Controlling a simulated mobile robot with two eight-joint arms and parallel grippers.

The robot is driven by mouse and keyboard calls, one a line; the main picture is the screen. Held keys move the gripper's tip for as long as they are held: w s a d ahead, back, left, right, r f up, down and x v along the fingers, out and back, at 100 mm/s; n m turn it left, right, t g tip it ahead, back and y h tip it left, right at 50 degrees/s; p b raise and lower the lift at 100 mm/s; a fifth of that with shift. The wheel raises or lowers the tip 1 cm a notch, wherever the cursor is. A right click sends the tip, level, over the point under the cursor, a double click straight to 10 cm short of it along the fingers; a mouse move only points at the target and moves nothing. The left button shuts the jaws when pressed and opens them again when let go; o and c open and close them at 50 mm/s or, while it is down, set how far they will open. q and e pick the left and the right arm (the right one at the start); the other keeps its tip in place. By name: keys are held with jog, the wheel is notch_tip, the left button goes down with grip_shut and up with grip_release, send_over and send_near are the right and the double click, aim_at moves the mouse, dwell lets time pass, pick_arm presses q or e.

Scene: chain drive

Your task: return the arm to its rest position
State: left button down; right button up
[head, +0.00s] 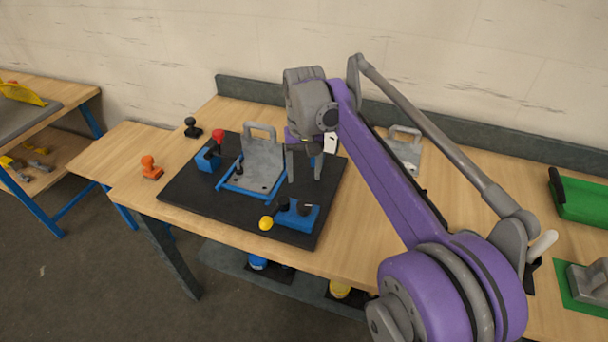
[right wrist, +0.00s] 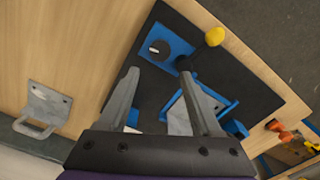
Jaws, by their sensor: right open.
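My right arm (head: 385,165), purple and grey, reaches from the lower right over the workbench. My right gripper (head: 304,168) points down above the black board (head: 190,199), beside the grey plate with a handle (head: 262,164). In the right wrist view its two fingers (right wrist: 159,75) are apart with nothing between them. The grey plate stands in a blue frame (head: 239,190) on the board and is partly hidden behind a finger in the wrist view. My left gripper is not in view.
On the board are a blue block with a red knob (head: 218,136) and a blue block with a yellow knob (head: 266,223). An orange-handled piece (head: 151,168) and a black one (head: 192,127) stand left. Another grey handled plate (head: 405,150) lies behind my arm. Green trays (head: 580,200) are at right.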

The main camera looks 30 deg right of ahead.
dwell(0.3)
jog(key=s+a+f+n+t, duration=0.2)
jog(key=s+a+f, duration=0.3)
jog(key=s, duration=0.5)
jog(key=s+a+f+n+t, duration=0.2)
jog(key=s+a+f, duration=0.3)
jog(key=s+f, duration=0.4)
jog(key=shift+s+a+f+t, duration=0.2)
jog(key=shift+s+a+t, duration=0.15)
jog(key=shift+s+t, duration=0.5)
dwell(0.6)
